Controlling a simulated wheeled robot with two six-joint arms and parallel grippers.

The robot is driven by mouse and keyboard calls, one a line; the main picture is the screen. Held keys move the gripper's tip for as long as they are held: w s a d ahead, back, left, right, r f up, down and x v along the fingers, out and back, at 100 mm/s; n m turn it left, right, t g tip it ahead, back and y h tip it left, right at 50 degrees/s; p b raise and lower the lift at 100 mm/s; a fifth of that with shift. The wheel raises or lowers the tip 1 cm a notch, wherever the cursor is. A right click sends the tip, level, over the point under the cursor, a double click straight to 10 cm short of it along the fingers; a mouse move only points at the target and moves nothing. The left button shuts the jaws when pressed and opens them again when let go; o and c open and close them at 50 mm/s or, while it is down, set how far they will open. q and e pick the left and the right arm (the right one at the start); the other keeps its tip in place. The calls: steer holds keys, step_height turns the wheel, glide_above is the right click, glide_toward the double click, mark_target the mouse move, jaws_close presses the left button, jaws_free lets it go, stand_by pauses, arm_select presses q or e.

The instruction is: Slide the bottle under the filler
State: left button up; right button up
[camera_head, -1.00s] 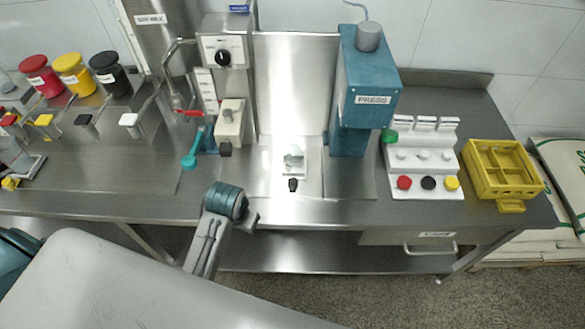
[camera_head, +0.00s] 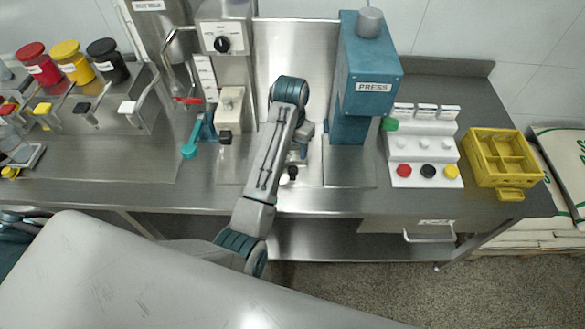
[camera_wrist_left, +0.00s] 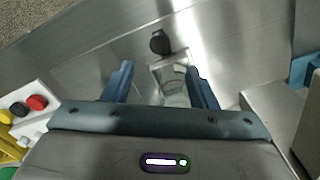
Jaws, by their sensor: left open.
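The bottle (camera_wrist_left: 173,84) looks clear and pale in the left wrist view. It is on a small pale carrier (camera_wrist_left: 168,64) with a black knob (camera_wrist_left: 160,42), which also shows in the head view (camera_head: 292,172). My arm hides most of the bottle in the head view. My left gripper (camera_wrist_left: 161,75) is open, its blue fingers on either side of the bottle; I cannot tell whether they touch it. My right gripper is out of view.
The blue press (camera_head: 368,85) stands right of the carrier. Further right are a white stand (camera_head: 425,175) with coloured caps and a yellow crate (camera_head: 500,160). A teal-handled lever (camera_head: 190,150) is left of the filler. The steel bench front is mostly clear.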

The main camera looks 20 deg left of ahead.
mark_target(293, 170)
arm_select(q)
step_height(293, 170, down, 2)
steer(key=shift+b, duration=0.55)
step_height(293, 170, down, 6)
steer(key=p, duration=0.2)
steer(key=shift+f+p, duration=0.2)
steer(key=shift+p, duration=0.15)
steer(key=shift+d+f, duration=0.1)
steer(key=shift+f, duration=0.65)
